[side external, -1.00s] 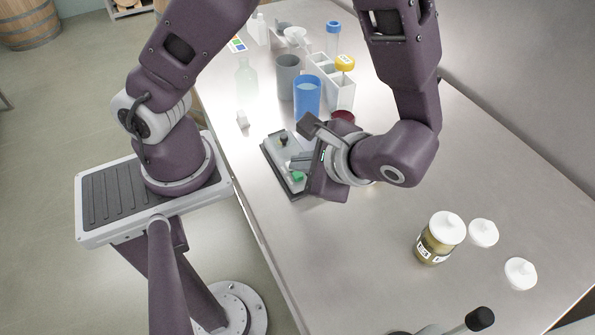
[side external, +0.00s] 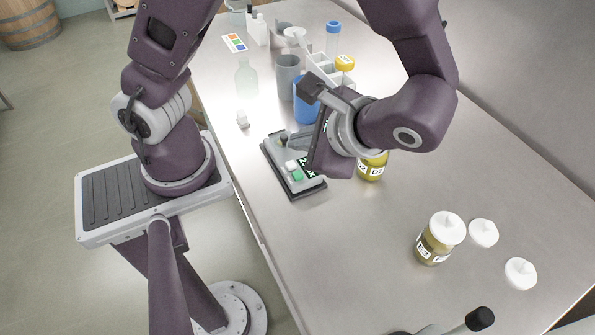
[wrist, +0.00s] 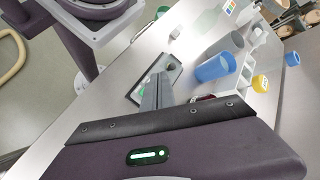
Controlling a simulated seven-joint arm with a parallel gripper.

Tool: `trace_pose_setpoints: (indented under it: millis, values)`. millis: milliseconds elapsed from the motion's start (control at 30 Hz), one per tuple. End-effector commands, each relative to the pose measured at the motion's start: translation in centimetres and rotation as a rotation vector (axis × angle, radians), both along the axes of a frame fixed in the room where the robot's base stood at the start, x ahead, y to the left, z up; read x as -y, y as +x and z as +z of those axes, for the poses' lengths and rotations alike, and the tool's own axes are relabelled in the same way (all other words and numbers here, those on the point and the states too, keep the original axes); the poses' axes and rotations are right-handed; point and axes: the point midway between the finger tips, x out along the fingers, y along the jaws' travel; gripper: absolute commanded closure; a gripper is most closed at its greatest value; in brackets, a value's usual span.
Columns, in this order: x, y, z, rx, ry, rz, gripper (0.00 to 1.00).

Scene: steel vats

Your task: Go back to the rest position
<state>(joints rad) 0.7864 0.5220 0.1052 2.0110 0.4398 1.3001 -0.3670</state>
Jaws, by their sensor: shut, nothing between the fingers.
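My gripper (side external: 288,142) is shut with nothing between its fingers. It hangs over the far part of a small dark-based device (side external: 312,191) with a green button and a white button, and hides part of it. In the wrist view the two grey fingers (wrist: 158,82) lie together in front of the device (wrist: 174,74). I cannot tell the exact gap between fingertips and device, but the gripper seems raised above it.
A blue cup (side external: 304,112), a grey cup (side external: 288,72) and a rack (side external: 322,66) stand beyond my gripper. A labelled jar (side external: 371,168) is partly behind my wrist. A white-lidded jar (side external: 435,246) and two white lids (side external: 483,233) stand front right. The front middle table is clear.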

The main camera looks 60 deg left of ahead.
Motion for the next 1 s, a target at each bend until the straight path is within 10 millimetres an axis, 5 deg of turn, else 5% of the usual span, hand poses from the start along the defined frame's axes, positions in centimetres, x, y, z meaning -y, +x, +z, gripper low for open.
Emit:
trace_pose_setpoints:
  millis: [567,767,1000]
  values:
    - [-0.2,-0.1,0.5,0.011,-0.037,0.023,1.00]
    - [-2.2,-1.6,5.7,0.197,-0.418,0.227,1.00]
    - [-3.5,-4.1,10.8,0.635,-0.776,0.363,1.00]
